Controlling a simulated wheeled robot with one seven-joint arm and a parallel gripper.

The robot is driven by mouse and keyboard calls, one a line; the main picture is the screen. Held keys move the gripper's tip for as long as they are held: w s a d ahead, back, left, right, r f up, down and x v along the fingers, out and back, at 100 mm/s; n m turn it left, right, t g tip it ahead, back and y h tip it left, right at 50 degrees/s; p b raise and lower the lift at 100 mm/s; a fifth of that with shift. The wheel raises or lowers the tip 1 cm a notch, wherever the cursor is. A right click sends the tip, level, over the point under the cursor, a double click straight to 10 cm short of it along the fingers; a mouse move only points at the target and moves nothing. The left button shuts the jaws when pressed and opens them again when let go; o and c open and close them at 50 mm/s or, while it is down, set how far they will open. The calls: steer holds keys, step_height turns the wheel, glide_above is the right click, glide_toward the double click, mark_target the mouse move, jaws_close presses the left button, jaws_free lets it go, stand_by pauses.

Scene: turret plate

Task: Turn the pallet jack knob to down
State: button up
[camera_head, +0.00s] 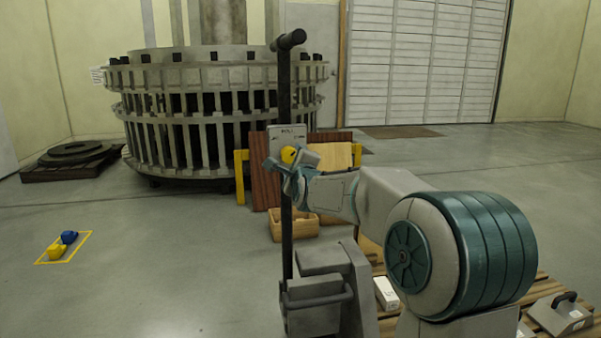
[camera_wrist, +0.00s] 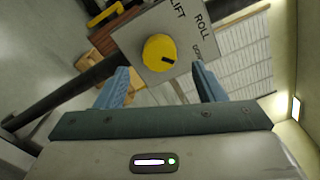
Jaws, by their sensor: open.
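The yellow round knob (camera_wrist: 160,53) sits on a pale plate (camera_wrist: 190,42) marked LIFT, ROLL and a partly legible DOWN. A short dark mark lies on the knob's right side, nearest the DOWN lettering; its exact setting is hard to tell. In the head view the knob (camera_head: 289,154) shows on the plate (camera_head: 287,132) fixed to the pallet jack's dark upright handle (camera_head: 285,90). My gripper (camera_wrist: 161,76) is open, its blue fingers on either side of the knob in the wrist view, apparently apart from it. In the head view my gripper (camera_head: 284,170) is just below the knob, partly overlapping the handle.
The pallet jack's grey body (camera_head: 312,290) stands below the handle. A wooden box (camera_head: 293,226) and brown boards (camera_head: 262,175) are behind it. A large ring structure (camera_head: 215,110) stands farther back. The floor at left is mostly clear, except for blue and yellow items (camera_head: 62,245).

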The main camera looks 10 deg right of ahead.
steer(key=s+p, duration=0.1)
steer(key=s, duration=0.8)
steer(key=shift+p, duration=0.35)
steer(key=s+r+n+g+p, duration=0.5)
steer(key=s+n+p, duration=0.2)
steer(key=s+p, duration=0.4)
steer(key=s+r+n+g+p, duration=0.5)
steer(key=s+n+p, duration=0.3)
steer(key=s+p, duration=0.3)
steer(key=s+r+n+g+p, duration=0.5)
steer(key=s+p, duration=0.7)
steer(key=p, duration=0.3)
steer(key=r+n, duration=0.1)
steer(key=n, duration=0.1)
steer(key=shift+a+r+n, duration=0.15)
steer(key=shift+r+n, duration=0.15)
steer(key=shift+r, duration=0.1)
stand_by(0.4)
